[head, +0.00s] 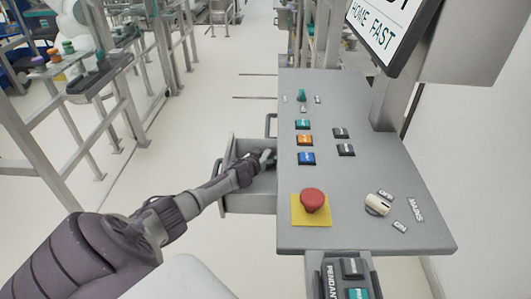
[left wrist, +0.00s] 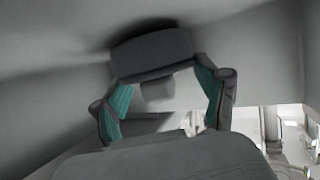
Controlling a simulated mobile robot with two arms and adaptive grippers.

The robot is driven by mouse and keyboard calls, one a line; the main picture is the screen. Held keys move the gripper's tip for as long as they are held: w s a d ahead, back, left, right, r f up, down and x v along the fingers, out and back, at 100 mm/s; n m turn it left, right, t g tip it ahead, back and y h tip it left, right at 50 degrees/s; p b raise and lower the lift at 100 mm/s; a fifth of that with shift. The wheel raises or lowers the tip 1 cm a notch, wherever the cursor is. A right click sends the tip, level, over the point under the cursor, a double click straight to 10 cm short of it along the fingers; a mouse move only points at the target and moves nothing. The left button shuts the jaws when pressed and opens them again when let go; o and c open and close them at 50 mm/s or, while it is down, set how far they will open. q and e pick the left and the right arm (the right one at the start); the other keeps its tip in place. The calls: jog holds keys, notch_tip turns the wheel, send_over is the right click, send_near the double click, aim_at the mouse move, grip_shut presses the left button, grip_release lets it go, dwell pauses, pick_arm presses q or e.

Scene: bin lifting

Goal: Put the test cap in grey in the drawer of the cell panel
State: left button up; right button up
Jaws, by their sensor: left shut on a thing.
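The cell panel (head: 365,170) is a grey console with a drawer (head: 250,206) standing open on its left side. My left gripper (head: 266,156) is inside the drawer opening, close to the panel's side. In the left wrist view its two teal-padded fingers (left wrist: 163,90) are shut on the grey test cap (left wrist: 150,48), which sits at the fingertips. In the head view the cap cannot be made out clearly. Whether it touches the drawer floor cannot be told. My right gripper is not in view.
The panel top carries a red emergency button (head: 313,200) on a yellow plate, several coloured buttons and a rotary switch (head: 377,204). A screen (head: 390,30) stands above it. Several coloured caps sit on a rack (head: 60,68) at the left. The floor left of the drawer is clear.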

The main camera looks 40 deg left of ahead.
pick_arm(q)
jog(key=o, duration=1.2)
jog(key=shift+c, duration=0.2)
jog(key=shift+r+p, duration=0.2)
jog(key=shift+p, duration=0.1)
jog(key=shift+r+p, duration=0.5)
jog(key=shift+r, duration=0.05)
jog(key=v, duration=0.6)
jog(key=shift+s+f, duration=0.15)
jog(key=shift+s, duration=0.15)
jog(key=shift+s+d+r, duration=0.2)
jog(key=shift+s+r, duration=0.05)
jog(key=shift+s, duration=0.1)
